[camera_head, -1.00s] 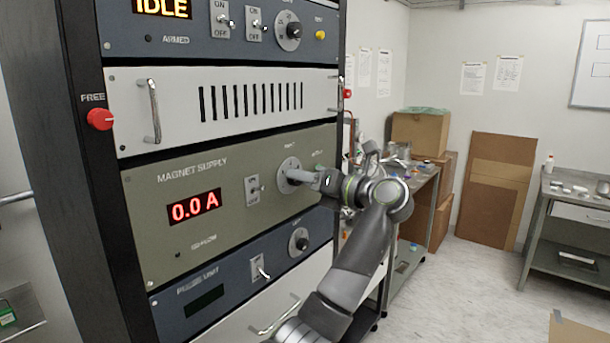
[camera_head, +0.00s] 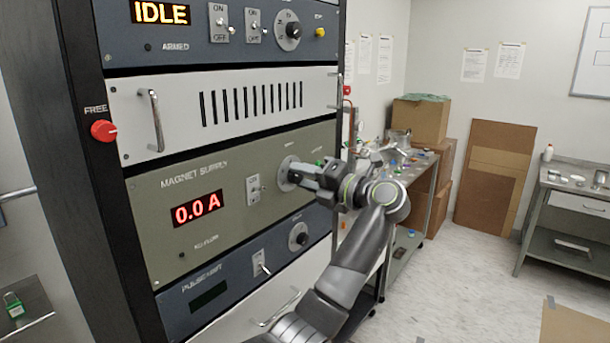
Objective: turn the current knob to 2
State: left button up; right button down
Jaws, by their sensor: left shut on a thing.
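The magnet supply panel (camera_head: 225,215) is olive-green, in the middle of the rack, and its red display (camera_head: 198,208) reads 0.0 A. A round knob plate (camera_head: 284,172) sits on the panel's right part. My left gripper (camera_head: 297,174) is at this plate, with its fingers shut on the current knob, which they mostly hide. The knob's setting and the dial numbers cannot be read. My right gripper is not in view.
A toggle switch (camera_head: 254,188) sits just left of the knob. The pulse unit (camera_head: 235,272) with its own knob (camera_head: 298,236) is below. A white vented panel (camera_head: 225,110) with handles is above. A cluttered bench (camera_head: 420,185) stands behind my arm.

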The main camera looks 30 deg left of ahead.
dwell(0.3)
pick_arm(q)
jog(key=o, duration=1)
jog(key=s+d+b, duration=0.1)
jog(key=d+b, duration=0.6)
jog(key=d, duration=1)
jog(key=shift+s+d, duration=0.15)
jog(key=shift+d, duration=0.1)
